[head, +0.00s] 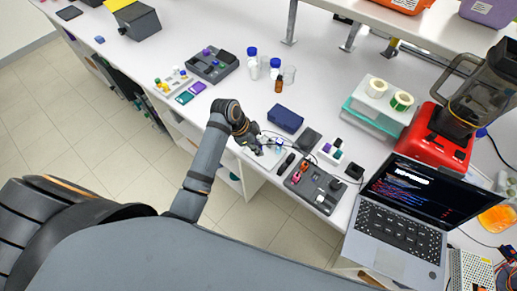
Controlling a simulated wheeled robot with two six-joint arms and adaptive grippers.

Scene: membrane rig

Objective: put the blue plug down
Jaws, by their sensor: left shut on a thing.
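My left gripper (257,149) reaches down from the left over the front part of the white bench (330,109). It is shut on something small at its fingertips. The held thing is mostly hidden, so I cannot make out its colour or shape, or whether it touches what lies below. A pale flat piece (266,158) lies under and beside the fingertips, with thin dark cables close by. I cannot pick out the blue plug with certainty. My right gripper is not in view.
A grey tray (301,186) with red and pink parts lies right of the gripper, before an open laptop (398,228). A dark blue box (285,119) sits behind. Blue-capped bottles (252,62) stand farther back. A red-based machine (437,138) stands at the right.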

